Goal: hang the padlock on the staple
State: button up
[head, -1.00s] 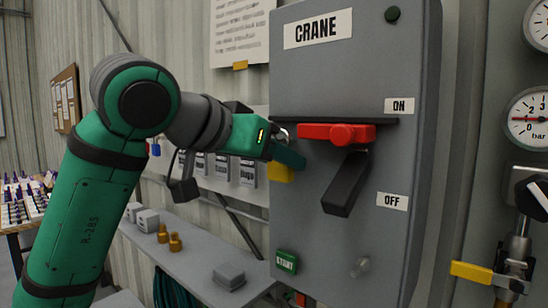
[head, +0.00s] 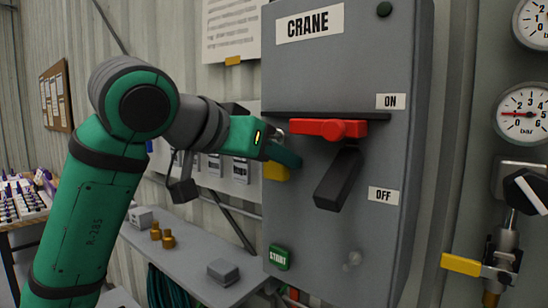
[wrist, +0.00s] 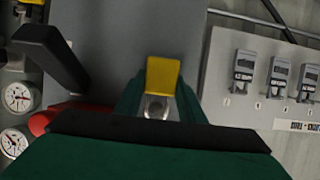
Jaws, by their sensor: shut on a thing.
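My gripper (head: 284,153) is shut on the padlock, in front of the left part of the grey crane switch box. The padlock's yellow body (head: 276,172) shows below the fingers in the head view, and a bit of silver metal shows above them. In the wrist view the yellow padlock body (wrist: 163,75) sits between the fingertips (wrist: 158,95), with rounded silver metal near it. A red bar (head: 328,128) runs across the box just right of the gripper. I cannot make out the staple; whether the shackle touches anything is hidden.
The crane box (head: 290,80) has a black handle (head: 338,180) slanting down towards OFF. A shelf (head: 190,262) with small blocks and brass pieces lies below left. Gauges (head: 523,113) and a yellow-handled valve (head: 462,264) stand at the right.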

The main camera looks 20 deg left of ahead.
jog(key=o, duration=0.9)
jog(key=shift+d+f, duration=0.1)
jog(key=v, duration=1)
jog(key=shift+s+a, duration=0.25)
jog(key=shift+a, duration=0.05)
